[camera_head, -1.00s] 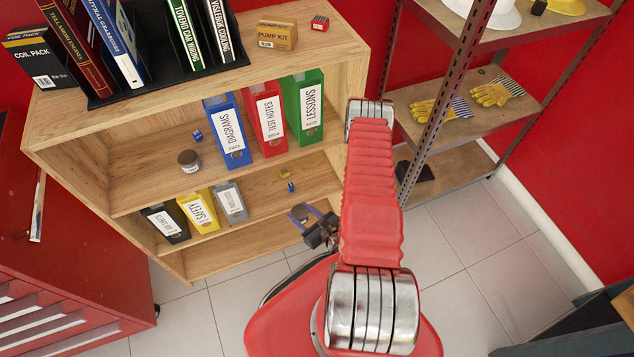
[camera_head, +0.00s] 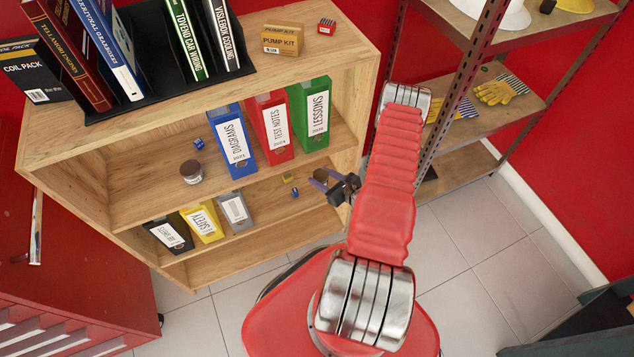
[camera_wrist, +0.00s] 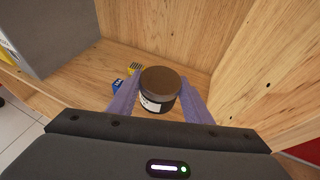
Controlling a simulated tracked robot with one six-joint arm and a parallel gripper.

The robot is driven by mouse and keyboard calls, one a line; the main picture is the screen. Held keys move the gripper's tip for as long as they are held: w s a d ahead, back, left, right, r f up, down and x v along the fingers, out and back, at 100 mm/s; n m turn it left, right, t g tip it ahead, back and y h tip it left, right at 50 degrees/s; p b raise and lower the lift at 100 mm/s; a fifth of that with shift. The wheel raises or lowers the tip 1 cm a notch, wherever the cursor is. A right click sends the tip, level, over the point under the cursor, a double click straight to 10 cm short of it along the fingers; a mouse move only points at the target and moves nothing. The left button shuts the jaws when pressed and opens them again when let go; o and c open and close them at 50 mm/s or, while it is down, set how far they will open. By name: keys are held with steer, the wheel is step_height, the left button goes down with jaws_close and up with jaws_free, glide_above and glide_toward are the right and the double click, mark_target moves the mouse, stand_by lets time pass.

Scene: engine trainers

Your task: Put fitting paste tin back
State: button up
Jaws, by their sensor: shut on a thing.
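A dark tin with a brown lid and a pale label (camera_wrist: 159,90) is between the purple fingers of my gripper (camera_wrist: 160,97) in the wrist view. The gripper is shut on it, and the label is too small to read. In the head view my gripper (camera_head: 322,181) is in front of the right part of the bookcase's lower shelf, and the tin's top (camera_head: 322,175) shows between the fingers. A similar dark tin (camera_head: 191,173) stands on the middle shelf, left of the blue binder (camera_head: 233,145).
The wooden bookcase (camera_head: 130,190) holds red and green binders on the middle shelf. Small yellow and blue blocks (camera_head: 294,193) and several binders (camera_head: 203,223) are on the lower shelf. A metal rack (camera_head: 460,120) stands right; a red cabinet (camera_head: 80,270) stands left.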

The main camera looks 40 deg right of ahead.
mark_target(326, 184)
step_height(326, 184, down, 3)
steer(key=shift+d+r, duration=0.1)
steer(key=shift+d, duration=0.05)
steer(key=shift+w, duration=0.1)
steer(key=shift+f, duration=0.2)
steer(key=shift+f, duration=1.55)
steer(key=shift+w+f, duration=0.1)
steer(key=shift+f, duration=0.2)
steer(key=shift+f, duration=0.15)
steer(key=o, duration=1.1)
